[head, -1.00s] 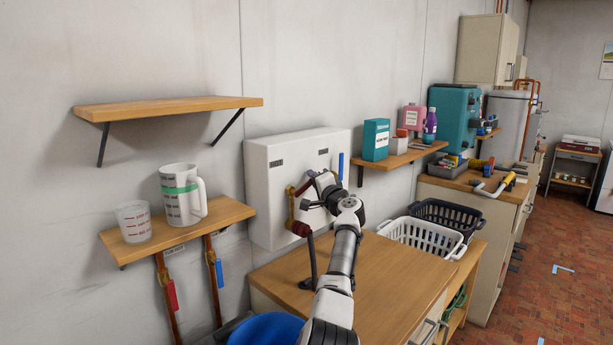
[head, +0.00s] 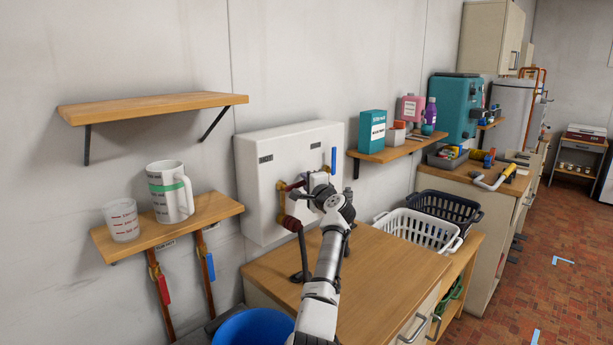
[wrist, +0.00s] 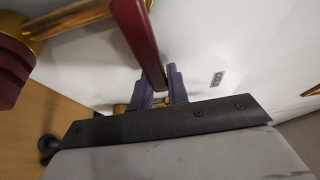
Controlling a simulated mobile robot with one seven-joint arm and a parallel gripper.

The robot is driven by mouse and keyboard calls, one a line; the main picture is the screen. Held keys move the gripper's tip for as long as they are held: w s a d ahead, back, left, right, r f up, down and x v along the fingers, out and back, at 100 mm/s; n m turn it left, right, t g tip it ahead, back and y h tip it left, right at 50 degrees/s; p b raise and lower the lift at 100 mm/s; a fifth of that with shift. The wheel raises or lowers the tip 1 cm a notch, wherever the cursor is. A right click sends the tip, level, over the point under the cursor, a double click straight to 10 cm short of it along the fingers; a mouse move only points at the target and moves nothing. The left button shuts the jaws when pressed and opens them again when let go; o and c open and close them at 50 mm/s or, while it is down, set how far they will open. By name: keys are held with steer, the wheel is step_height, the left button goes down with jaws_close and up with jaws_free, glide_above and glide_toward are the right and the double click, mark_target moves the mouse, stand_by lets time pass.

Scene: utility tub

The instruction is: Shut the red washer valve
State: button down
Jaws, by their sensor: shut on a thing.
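The red washer valve's dark red lever (head: 296,185) is on the front of a white wall box (head: 262,165), at its left side. It lies close to level in the head view, its end at my gripper (head: 310,183). In the wrist view the lever (wrist: 139,40) runs down between the two purple fingers of my gripper (wrist: 158,86), which are shut on it. The brass valve body (wrist: 72,20) shows at the upper left. My gripper and wrist hide part of the box front.
A blue lever (head: 334,160) stands upright at the box's right. Below is a wooden counter (head: 385,265).

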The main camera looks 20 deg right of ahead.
steer(key=shift+f, duration=0.15)
stand_by(0.3)
steer(key=c, duration=1.4)
jaws_free()
steer(key=shift+s+d, duration=0.1)
steer(key=shift+o, duration=0.2)
